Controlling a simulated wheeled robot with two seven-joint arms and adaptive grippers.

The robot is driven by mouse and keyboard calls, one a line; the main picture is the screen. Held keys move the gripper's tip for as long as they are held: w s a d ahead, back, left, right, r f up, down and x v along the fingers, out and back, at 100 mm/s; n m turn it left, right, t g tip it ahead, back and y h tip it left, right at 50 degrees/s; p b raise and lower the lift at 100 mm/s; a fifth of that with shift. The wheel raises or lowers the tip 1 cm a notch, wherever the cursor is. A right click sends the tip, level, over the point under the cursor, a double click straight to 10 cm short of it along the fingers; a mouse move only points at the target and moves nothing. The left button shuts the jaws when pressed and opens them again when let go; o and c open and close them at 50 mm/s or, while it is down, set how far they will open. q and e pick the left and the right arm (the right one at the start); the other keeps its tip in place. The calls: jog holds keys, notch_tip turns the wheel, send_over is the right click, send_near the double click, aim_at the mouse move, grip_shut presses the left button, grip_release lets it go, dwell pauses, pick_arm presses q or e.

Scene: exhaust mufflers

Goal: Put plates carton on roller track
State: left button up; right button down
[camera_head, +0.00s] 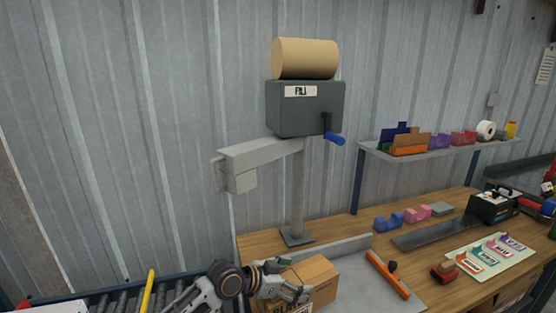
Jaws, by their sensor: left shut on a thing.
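A brown cardboard carton (318,272) stands at the front left of the wooden bench, cut off by the bottom edge. Part of its dark printed lettering shows on its front side. My left gripper (280,283) is at the carton's left side and shut on it; the exact finger contact is partly hidden. The roller track (122,302) shows at the bottom left, left of the carton, with a yellow bar (148,291) rising beside its rollers. My right gripper is not clearly seen.
A grey fill machine (305,108) with a paper roll stands on a post behind the carton. An orange-handled tool (388,274) lies right of the carton, near a red tool (444,274). Label cards (490,254) lie farther right. A shelf (430,150) holds small items.

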pick_arm(q)
jog(key=shift+w+a+n+t, duration=0.25)
jog(key=shift+w+n+t, duration=0.2)
jog(key=shift+n+t, duration=0.05)
jog(key=shift+w+a+r+n+t+y, duration=0.2)
jog(key=shift+w+a+n+t+y, duration=0.3)
jog(key=shift+w+n+y, duration=0.1)
jog(key=w+a+r+n+t+y, duration=0.2)
jog(key=w+a+r+n+y, duration=0.15)
jog(key=a+r, duration=0.45)
jog(key=w+a+r+n+t+y, duration=0.2)
jog(key=a+r+n+y, duration=0.3)
jog(key=a, duration=0.5)
jog(key=s+a+f+n, duration=0.1)
jog(key=s+a+f, duration=0.2)
jog(key=s+f, duration=0.2)
jog(key=s+a+f+y, duration=0.1)
jog(key=s+a+f, duration=0.3)
jog(key=f, duration=0.8)
jog(key=shift+s+n+t, duration=0.3)
jog(key=shift+s+n, duration=0.05)
jog(key=shift+s, duration=0.5)
jog(key=shift+w+d+r, duration=0.1)
jog(key=shift+w, duration=0.05)
